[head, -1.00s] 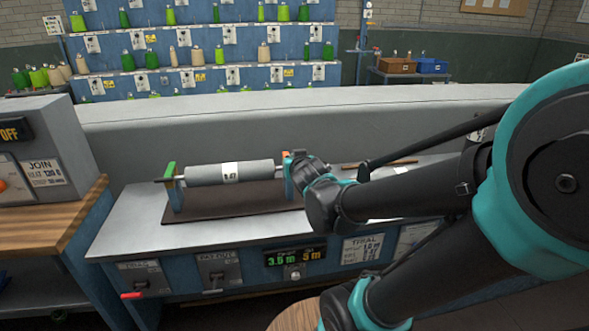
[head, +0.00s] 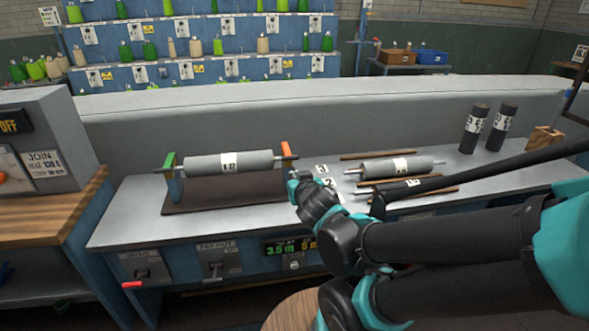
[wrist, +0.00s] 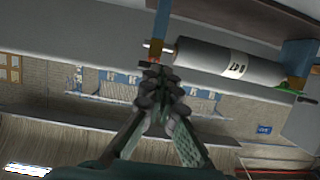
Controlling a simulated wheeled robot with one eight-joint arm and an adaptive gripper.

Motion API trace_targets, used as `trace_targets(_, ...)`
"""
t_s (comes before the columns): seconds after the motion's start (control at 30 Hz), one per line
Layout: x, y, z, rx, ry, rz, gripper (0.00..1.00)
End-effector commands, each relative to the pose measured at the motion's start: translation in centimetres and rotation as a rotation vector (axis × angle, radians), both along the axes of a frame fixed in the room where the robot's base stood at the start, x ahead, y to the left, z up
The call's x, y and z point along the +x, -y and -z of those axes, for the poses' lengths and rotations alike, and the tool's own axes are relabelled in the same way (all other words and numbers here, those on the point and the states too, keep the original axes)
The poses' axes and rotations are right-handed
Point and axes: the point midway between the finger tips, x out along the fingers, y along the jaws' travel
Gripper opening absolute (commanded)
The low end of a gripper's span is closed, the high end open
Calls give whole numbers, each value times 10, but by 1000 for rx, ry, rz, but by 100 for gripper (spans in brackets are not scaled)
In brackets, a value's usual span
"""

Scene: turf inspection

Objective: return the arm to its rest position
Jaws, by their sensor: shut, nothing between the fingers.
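My gripper (wrist: 158,82) is shut and empty; its two fingers meet at the tips in the wrist view. In the head view my arm reaches in from the right edge, and the gripper end (head: 294,187) is small and partly hidden behind the wrist. It stands in front of the right end of a grey roller (head: 205,164) with a white label, held in a stand between a green and an orange end piece. That roller (wrist: 215,62) also shows beyond the fingertips in the wrist view. I cannot tell the exact gap between them.
The grey bench (head: 140,212) carries a second roller (head: 385,168), thin rods and two dark upright cylinders (head: 474,128) at the right. A wooden-topped unit (head: 45,210) stands left. A long grey padded ledge (head: 300,108) and shelves of spools lie behind.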

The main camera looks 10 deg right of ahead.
Motion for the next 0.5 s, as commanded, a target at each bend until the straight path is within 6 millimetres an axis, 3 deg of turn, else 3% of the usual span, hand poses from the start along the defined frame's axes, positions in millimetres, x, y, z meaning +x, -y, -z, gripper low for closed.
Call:
trace_targets(0.33,0,6,5,-6,-22,17,0)
trace_targets(0.43,-4,27,25,-25,-117,80,0)
trace_targets(0.5,-13,46,49,-43,-236,133,0)
